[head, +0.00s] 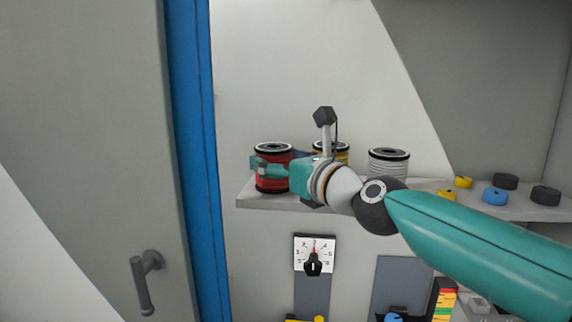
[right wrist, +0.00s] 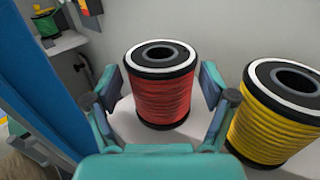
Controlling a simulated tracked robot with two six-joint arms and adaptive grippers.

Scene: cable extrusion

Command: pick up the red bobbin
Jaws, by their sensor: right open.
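The red bobbin (head: 271,178) has black rims and a white ring on top. It stands upright at the left end of a pale shelf (head: 345,198) in the head view. In the right wrist view the red bobbin (right wrist: 163,95) stands between the fingers of my right gripper (right wrist: 165,105). The fingers are open, one on each side of it, with gaps visible. In the head view my right gripper (head: 273,168) reaches in from the right and partly covers the red bobbin. My left gripper is not in view.
A yellow bobbin (right wrist: 278,115) stands close to the right of the red one. A white bobbin (head: 388,168) is farther right on the shelf. Small yellow, blue and black pieces lie at the shelf's right. A blue frame post (head: 192,140) rises left of the shelf. A dial (head: 314,255) is below.

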